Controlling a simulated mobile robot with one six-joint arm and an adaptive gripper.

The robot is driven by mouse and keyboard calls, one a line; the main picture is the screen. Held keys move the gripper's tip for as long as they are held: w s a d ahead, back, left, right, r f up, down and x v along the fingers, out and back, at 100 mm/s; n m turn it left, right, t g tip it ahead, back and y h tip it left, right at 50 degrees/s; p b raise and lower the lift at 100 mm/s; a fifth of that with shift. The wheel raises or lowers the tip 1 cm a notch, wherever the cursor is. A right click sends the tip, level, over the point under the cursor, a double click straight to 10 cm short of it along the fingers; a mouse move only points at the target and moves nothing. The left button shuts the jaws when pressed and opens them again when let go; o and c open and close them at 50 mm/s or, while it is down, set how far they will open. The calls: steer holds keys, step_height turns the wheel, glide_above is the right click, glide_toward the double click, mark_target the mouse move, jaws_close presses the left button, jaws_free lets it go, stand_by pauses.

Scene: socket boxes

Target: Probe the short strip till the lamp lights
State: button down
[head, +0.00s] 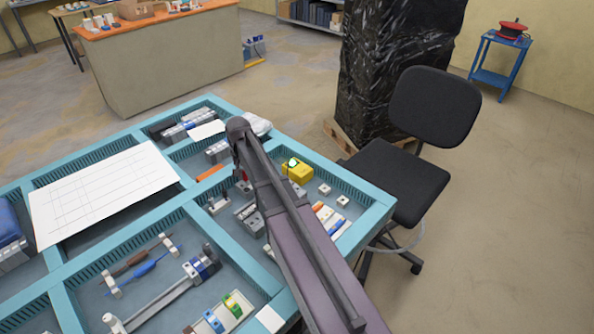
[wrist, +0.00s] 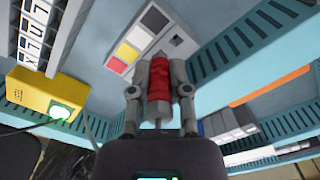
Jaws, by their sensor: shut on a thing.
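My gripper (wrist: 160,85) is shut on a red-handled probe (wrist: 162,72), one finger on each side. The probe's far end overlaps a panel with white, yellow, red and grey patches (wrist: 135,47); I cannot tell if it touches. In the head view my gripper (head: 242,178) is low over the right part of the tray table, mostly behind my arm. A yellow box (head: 298,172) is to its right; its lamp (wrist: 60,111) looks bright pale green in the wrist view. A pale block strip with dark markings (wrist: 38,30) is at upper left there. I cannot tell which strip is the short one.
Teal dividers (head: 185,203) split the table into compartments. Grey blocks (head: 250,216) and small white blocks (head: 342,200) lie near my arm. A white gridded sheet (head: 100,195) is at left. A black chair (head: 400,180) stands by the right edge.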

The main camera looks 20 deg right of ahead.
steer(key=shift+r+p, duration=1.55)
steer(key=shift+r, duration=0.15)
